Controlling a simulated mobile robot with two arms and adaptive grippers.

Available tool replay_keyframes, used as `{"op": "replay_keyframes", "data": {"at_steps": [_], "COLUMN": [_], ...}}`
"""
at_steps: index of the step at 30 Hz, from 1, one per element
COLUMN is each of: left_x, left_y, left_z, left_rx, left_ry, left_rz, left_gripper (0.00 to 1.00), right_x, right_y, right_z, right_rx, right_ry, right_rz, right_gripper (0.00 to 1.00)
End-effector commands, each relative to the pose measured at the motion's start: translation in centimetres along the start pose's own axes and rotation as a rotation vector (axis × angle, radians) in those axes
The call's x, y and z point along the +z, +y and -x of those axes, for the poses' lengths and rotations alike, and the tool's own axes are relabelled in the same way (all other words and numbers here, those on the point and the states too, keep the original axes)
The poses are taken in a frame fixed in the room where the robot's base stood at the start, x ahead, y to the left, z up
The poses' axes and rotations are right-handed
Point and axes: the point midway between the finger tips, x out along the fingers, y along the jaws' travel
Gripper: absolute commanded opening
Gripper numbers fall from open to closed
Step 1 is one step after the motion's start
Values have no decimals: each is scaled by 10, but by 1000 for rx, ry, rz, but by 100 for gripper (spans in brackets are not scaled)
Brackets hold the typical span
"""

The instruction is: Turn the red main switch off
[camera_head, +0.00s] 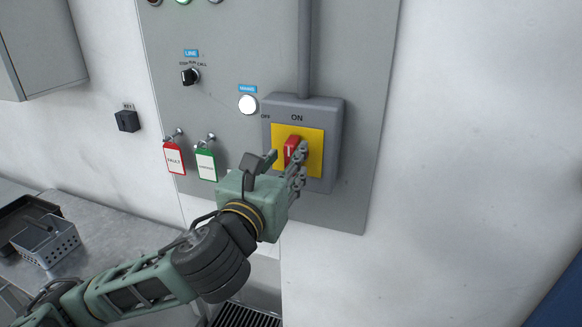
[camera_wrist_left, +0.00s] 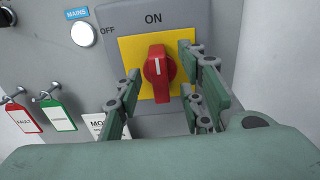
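The red main switch (camera_head: 291,150) is a knob on a yellow plate (camera_head: 315,153) on a grey box. It also shows in the left wrist view (camera_wrist_left: 158,73), where the knob stands upright with its white mark toward the ON label; the OFF label is at the upper left. My left gripper (camera_head: 284,162) is in front of the switch. In the wrist view its fingers (camera_wrist_left: 160,88) are spread, one side left and the other right of the knob, with gaps visible. Whether they touch it lower down is hidden. My right gripper is in neither view.
A white MAINS lamp (camera_head: 248,104) and a black LINE selector (camera_head: 190,76) are left of the box. Red (camera_head: 174,157) and green (camera_head: 206,164) tags hang on hooks. A metal bench with a perforated basket (camera_head: 48,243) is at lower left. The wall at right is clear.

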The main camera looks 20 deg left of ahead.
Motion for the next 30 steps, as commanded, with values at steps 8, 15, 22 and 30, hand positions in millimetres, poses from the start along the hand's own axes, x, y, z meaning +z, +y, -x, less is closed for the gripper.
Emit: {"op": "replay_keyframes", "data": {"at_steps": [8,15,22,30], "left_x": [4,3,2,2], "left_y": [1,1,1,1], "left_z": [-36,-41,-40,-40], "left_rx": [4,3,3,3], "left_ry": [2,1,1,1], "left_rz": [1,1,1,1], "left_gripper": [36,36,26,3], "right_x": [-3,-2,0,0], "right_y": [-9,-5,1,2], "right_z": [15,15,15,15], "right_rx": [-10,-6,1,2], "right_ry": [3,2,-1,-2], "right_rz": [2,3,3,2], "right_gripper": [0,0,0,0]}}
